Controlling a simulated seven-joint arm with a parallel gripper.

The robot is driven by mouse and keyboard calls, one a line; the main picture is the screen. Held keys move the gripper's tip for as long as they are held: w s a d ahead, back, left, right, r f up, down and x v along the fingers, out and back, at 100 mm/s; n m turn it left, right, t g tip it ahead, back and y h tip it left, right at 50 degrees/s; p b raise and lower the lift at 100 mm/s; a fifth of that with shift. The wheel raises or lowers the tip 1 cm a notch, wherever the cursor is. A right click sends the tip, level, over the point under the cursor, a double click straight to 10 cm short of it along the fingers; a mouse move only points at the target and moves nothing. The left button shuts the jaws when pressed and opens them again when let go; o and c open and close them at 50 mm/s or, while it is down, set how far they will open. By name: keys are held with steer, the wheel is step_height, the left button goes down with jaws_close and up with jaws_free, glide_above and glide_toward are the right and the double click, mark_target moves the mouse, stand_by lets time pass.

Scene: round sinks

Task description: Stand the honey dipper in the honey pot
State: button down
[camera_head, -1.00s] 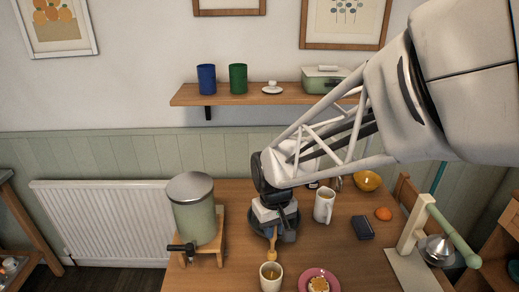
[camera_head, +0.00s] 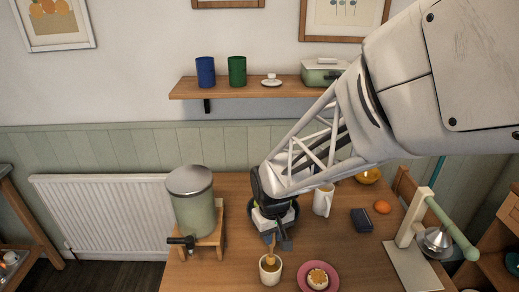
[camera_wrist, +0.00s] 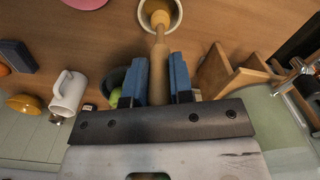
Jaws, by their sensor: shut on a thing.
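The wooden honey dipper (camera_wrist: 159,55) is held by its handle between the blue fingers of my gripper (camera_wrist: 158,78); in the head view my gripper (camera_head: 277,241) is just behind the pot. The cream honey pot (camera_head: 270,276) stands at the front of the table, and its rim also shows at the top of the wrist view (camera_wrist: 180,20). The dipper's head overlaps the pot's mouth in both views. How deep it sits is hard to tell. The dipper (camera_head: 270,248) looks steep, slightly tilted, in the head view.
A pink plate (camera_head: 333,275) with a pastry is close right of the pot. A dispenser (camera_head: 192,205) on a wooden stand is to the left. A dark bowl (camera_head: 295,210) is behind my gripper. A white mug (camera_head: 323,201), a dark blue box (camera_head: 361,220) and an orange (camera_head: 382,207) are further right.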

steer(key=shift+f, duration=2.4)
steer(key=c, duration=0.9)
jaws_free()
steer(key=shift+r, duration=3.9)
